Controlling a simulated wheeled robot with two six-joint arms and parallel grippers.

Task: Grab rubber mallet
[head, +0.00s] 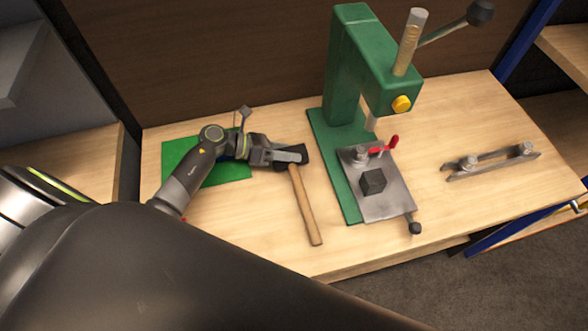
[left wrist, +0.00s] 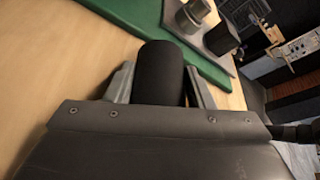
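The rubber mallet lies on the workbench, with a black head (head: 292,157) and a wooden handle (head: 306,205) pointing toward the front edge. My left gripper (head: 290,155) is at the mallet's head. In the left wrist view the black head (left wrist: 161,75) stands between the two fingers of my left gripper (left wrist: 161,82), with one finger on each side. The fingers are very close to its sides, and I cannot tell whether they press on it. The handle is hidden in the left wrist view. My right gripper is not in view.
A green arbor press (head: 345,75) with a metal plate and a dark block stands just right of the mallet. A green mat (head: 230,172) lies under my left arm. A metal bar fixture (head: 490,160) lies farther right. The wooden bench (head: 275,225) is clear in front.

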